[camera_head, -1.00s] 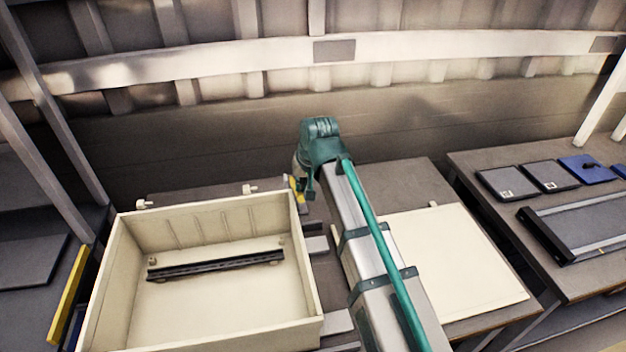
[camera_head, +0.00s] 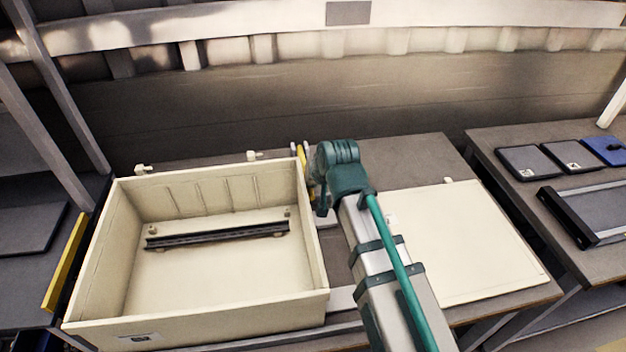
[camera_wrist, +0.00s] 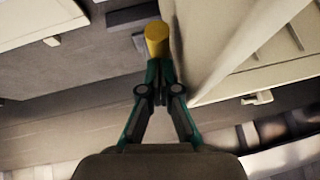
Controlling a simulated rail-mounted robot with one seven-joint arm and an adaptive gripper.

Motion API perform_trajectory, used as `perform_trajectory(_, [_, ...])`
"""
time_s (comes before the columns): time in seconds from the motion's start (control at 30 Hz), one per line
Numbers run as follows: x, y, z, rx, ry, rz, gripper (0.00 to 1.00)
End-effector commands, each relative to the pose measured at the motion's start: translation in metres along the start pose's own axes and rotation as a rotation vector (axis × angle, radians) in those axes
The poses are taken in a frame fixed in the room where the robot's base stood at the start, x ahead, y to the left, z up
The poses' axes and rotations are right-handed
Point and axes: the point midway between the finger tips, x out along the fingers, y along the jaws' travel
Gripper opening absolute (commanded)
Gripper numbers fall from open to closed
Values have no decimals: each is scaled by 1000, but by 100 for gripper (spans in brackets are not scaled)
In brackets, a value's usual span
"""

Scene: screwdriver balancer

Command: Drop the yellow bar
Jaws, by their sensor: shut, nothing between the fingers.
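A yellow bar with a round end (camera_wrist: 157,38) shows in the wrist view at the tips of my gripper (camera_wrist: 159,74). The fingers are drawn together, with no gap seen between them. The bar's length is hidden, and I cannot tell whether the fingertips touch it. In the head view a narrow yellow piece (camera_head: 301,157) shows between the cream crate's far right corner and my wrist. My fingers are mostly hidden there behind my arm.
The open cream crate (camera_head: 312,245) stands left of my arm with a black rail (camera_head: 215,236) inside. A cream panel (camera_head: 465,240) lies on the bench at right. Dark flat cases (camera_head: 528,162) lie on the far right bench.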

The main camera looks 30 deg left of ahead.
Motion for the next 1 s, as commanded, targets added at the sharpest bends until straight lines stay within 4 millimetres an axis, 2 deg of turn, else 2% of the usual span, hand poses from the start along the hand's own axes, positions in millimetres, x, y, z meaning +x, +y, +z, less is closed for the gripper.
perform_trajectory(0.03, [3, 2, 6, -1, -15, 3, 0])
perform_trajectory(0.47, [-1, 2, 5, 0, -17, 5, 0])
perform_trajectory(0.57, [-10, 2, -1, 1, -14, 5, 0])
perform_trajectory(0.77, [-43, 0, -25, 4, 0, 3, 0])
perform_trajectory(0.8, [-44, 2, -17, 4, 2, 2, 0])
perform_trajectory(1.0, [-78, 3, -10, 3, 4, 1, 0])
